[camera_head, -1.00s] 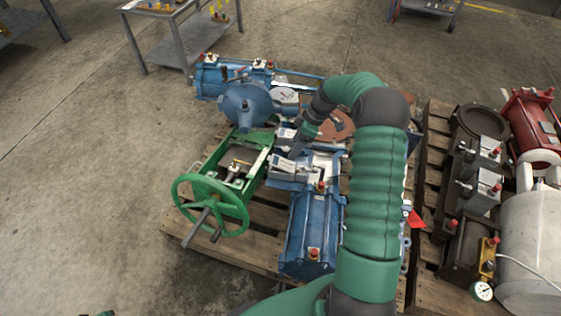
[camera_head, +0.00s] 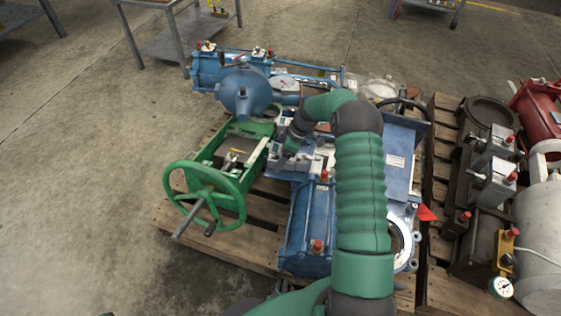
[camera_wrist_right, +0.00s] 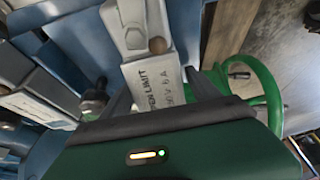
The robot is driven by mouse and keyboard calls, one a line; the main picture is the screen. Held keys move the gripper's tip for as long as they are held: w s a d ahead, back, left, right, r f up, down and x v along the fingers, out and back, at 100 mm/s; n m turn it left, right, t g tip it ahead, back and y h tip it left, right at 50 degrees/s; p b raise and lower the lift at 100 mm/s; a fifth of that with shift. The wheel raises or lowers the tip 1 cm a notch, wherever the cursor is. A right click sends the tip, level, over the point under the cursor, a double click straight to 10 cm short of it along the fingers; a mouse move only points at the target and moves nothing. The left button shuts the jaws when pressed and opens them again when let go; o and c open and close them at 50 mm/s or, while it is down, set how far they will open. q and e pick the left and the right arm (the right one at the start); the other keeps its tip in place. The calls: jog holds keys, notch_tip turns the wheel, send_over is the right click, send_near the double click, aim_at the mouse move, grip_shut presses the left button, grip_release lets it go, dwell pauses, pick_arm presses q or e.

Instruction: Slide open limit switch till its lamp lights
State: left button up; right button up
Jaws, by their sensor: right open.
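The open limit switch (camera_wrist_right: 152,82) is a pale grey block in the right wrist view, with "…EN LIMIT" lettered on its face. A small brown round knob (camera_wrist_right: 157,45) sits above the lettering; I cannot tell if it is the lamp, and I see no lit lamp on the switch. My right gripper (camera_wrist_right: 157,92) is open, with one dark finger on each side of the block's lettered end; contact is unclear. In the head view my right gripper (camera_head: 284,158) reaches down among grey boxes on the blue actuator (camera_head: 312,215). My left gripper is not seen.
A green frame with a handwheel (camera_head: 205,195) stands left of the gripper. A blue domed housing (camera_head: 243,92) stands behind. Another pallet (camera_head: 440,205) with valves is at the right. Open floor lies left.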

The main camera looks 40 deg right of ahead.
jog(key=shift+d+f, duration=0.1)
jog(key=c, duration=0.4)
grip_shut()
